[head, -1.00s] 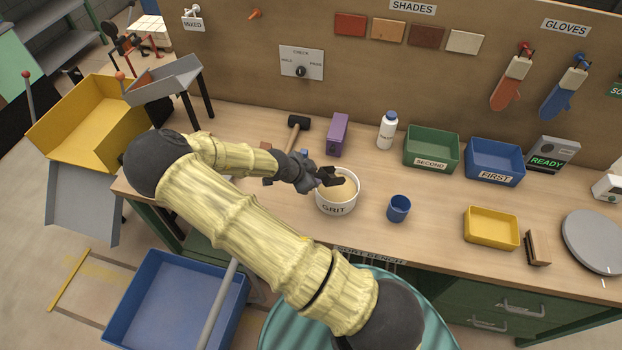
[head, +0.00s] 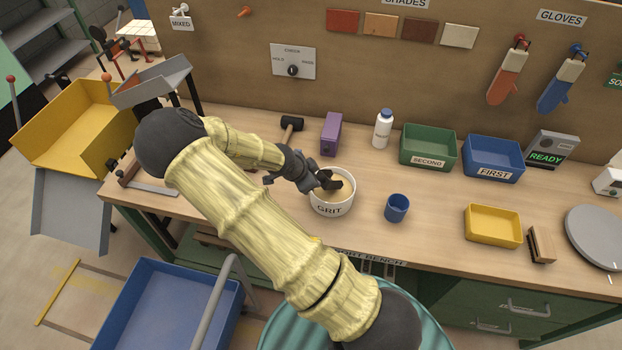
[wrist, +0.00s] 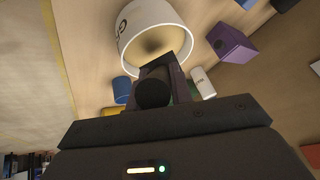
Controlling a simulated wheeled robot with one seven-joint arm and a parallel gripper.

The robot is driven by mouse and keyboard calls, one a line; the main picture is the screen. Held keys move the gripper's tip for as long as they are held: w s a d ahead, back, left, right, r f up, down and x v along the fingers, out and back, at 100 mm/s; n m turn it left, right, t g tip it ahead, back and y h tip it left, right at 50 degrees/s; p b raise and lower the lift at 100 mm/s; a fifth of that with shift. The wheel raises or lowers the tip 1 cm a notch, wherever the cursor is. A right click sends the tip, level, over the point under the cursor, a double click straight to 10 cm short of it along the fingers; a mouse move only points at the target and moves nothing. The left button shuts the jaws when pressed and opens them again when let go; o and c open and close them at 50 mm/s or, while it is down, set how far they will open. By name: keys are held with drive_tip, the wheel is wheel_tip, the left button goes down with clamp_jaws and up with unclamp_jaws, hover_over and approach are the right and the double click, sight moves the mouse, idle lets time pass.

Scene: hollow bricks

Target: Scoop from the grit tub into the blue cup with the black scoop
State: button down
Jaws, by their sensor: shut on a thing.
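The white grit tub (head: 334,207) stands on the bench and holds tan grit. My gripper (head: 316,178) is at the tub's upper left rim, shut on the black scoop (head: 331,184). The scoop's head is over or in the mouth of the tub; I cannot tell whether it touches the grit. In the wrist view the dark scoop (wrist: 153,88) reaches from my gripper toward the tub (wrist: 130,40). The blue cup (head: 397,208) stands upright on the bench to the right of the tub, apart from it. Its inside looks dark, and I cannot tell what it holds.
A purple box (head: 331,134), a hammer (head: 291,127) and a white bottle (head: 383,129) stand behind the tub. A green bin (head: 428,164), a blue bin (head: 493,175) and a yellow tray (head: 493,240) are to the right. The bench between tub and cup is clear.

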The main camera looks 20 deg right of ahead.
wheel_tip(320, 180, down, 6)
drive_tip(key=h+b, duration=0.1)
drive_tip(key=b, duration=0.3)
drive_tip(key=shift+t+h, duration=0.3)
drive_tip(key=shift+h, duration=0.2)
drive_tip(key=shift+w+d+r+p, duration=0.1)
drive_tip(key=shift+d+r+p, duration=0.05)
drive_tip(key=shift+r+p, duration=1.5)
drive_tip(key=shift+d+r+p, duration=0.15)
drive_tip(key=shift+r+p, duration=1.2)
drive_tip(key=shift+p, duration=0.45)
drive_tip(key=shift+a+p, duration=0.1)
drive_tip(key=shift+p, duration=0.3)
drive_tip(key=shift+a+h+p, duration=0.5)
drive_tip(key=shift+h+p, duration=0.3)
drive_tip(key=shift+p, duration=2)
drive_tip(key=shift+s+a+f+t+h+p, duration=0.1)
drive_tip(key=shift+s+a+t+h+p, duration=0.2)
drive_tip(key=shift+p, duration=0.7)
drive_tip(key=shift+w+f+b, duration=0.1)
drive_tip(key=shift+f+b, duration=0.15)
drive_tip(key=shift+b, duration=0.35)
drive_tip(key=shift+a+h+b, duration=0.3)
drive_tip(key=shift+h+b, duration=0.3)
drive_tip(key=shift+s+a+r+t+h, duration=0.2)
drive_tip(key=shift+a+r, duration=0.1)
drive_tip(key=shift+r, duration=0.3)
drive_tip(key=shift+s+a+r+t+h, duration=0.1)
drive_tip(key=shift+a+r+h, duration=0.15)
drive_tip(key=shift+r, duration=0.3)
